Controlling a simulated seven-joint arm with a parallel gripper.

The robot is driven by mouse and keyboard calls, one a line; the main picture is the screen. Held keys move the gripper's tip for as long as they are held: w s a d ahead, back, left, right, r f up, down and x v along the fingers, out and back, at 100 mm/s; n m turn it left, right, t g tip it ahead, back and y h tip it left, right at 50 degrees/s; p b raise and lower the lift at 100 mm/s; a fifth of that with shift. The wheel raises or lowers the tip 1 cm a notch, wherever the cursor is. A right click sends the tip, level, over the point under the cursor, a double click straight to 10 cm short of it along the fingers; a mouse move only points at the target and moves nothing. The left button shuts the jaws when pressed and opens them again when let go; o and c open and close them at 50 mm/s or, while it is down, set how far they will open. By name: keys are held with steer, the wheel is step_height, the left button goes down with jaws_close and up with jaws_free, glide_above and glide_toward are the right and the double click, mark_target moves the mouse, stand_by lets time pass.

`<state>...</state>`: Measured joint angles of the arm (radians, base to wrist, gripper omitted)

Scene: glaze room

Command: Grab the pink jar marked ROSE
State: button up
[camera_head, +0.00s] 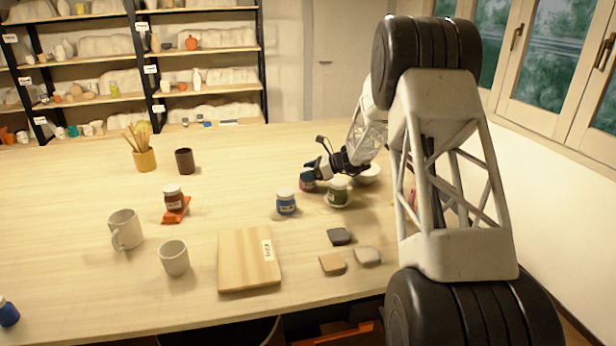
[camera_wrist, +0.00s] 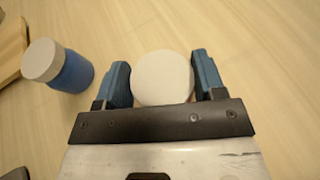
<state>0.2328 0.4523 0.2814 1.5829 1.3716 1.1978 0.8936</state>
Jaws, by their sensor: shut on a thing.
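My gripper (camera_head: 309,172) is over a small jar (camera_head: 307,184) on the table, left of the green jar. In the wrist view its round white lid (camera_wrist: 163,78) sits between the two blue fingers of my gripper (camera_wrist: 163,82), which are shut on the jar. Its side looks dark with a reddish-pink part in the head view, but it is small and partly covered by the fingers; I cannot read a label. A pink thing (camera_head: 411,196) shows partly behind my arm at the right; I cannot tell what it is.
A blue jar (camera_head: 286,203) stands close by, also in the wrist view (camera_wrist: 70,70). A wooden board (camera_head: 248,262), mugs (camera_head: 125,230) and a brown jar (camera_head: 174,200) lie nearer or left.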

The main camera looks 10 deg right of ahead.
steer(key=shift+r, duration=0.3)
steer(key=shift+c, duration=0.9)
step_height(320, 180, up, 9)
steer(key=shift+r, duration=0.1)
